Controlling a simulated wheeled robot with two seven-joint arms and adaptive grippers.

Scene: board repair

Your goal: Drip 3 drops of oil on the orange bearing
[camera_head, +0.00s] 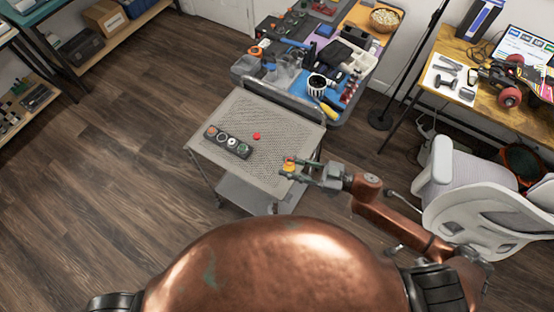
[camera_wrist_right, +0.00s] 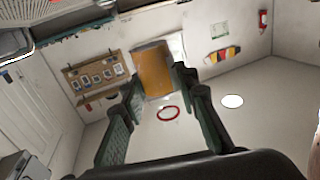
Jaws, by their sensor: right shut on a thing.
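My right gripper (camera_head: 290,167) is shut on a small yellow-orange oiler (camera_head: 288,168) with a red part at its top. It holds the oiler above the near right part of the cart top. The dark holder (camera_head: 227,144) lies at the left of the cart top with several round pieces in a row. The orange bearing (camera_head: 211,132) is at its far left end, apart from the gripper. In the right wrist view the fingers (camera_wrist_right: 157,88) stand apart with an orange shape between their tips; I cannot tell whether this is the oiler. My left gripper is out of view.
A small red piece (camera_head: 256,135) lies on the perforated cart top (camera_head: 280,125). A blue workbench (camera_head: 345,108) crowded with tools, a striped cup (camera_head: 317,85) and jars stands behind. A white chair (camera_head: 480,205) is close to my right arm. The floor at left is clear.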

